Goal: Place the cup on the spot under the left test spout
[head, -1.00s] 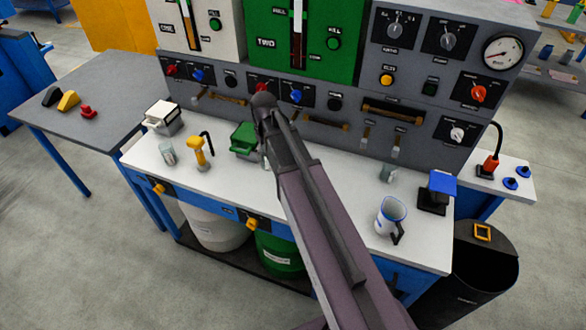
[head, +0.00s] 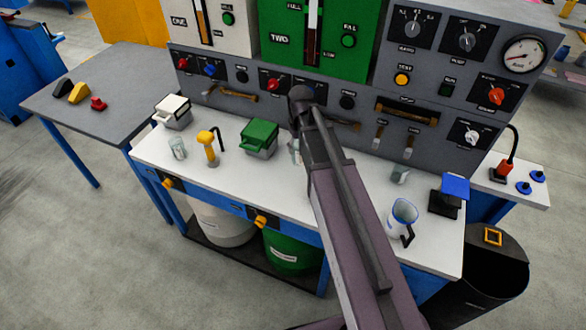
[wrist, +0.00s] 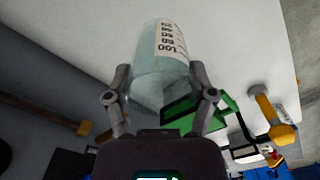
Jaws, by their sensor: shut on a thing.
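My gripper (wrist: 159,82) is shut on a clear cup (wrist: 160,62) with printed volume marks, its fingers on both sides of it. The left test spout (head: 378,137) hangs low on the grey panel, to the right of my arm. The right test spout (head: 410,145) is beside it. I cannot make out the spot under the left spout.
Another clear cup (head: 400,175) stands on the white bench (head: 345,205) near the right spout. A white-blue jug (head: 403,218) and a blue-topped stand (head: 449,194) are further right. The green box (head: 260,138), yellow-headed tool (head: 207,147) and another glass (head: 178,148) are left.

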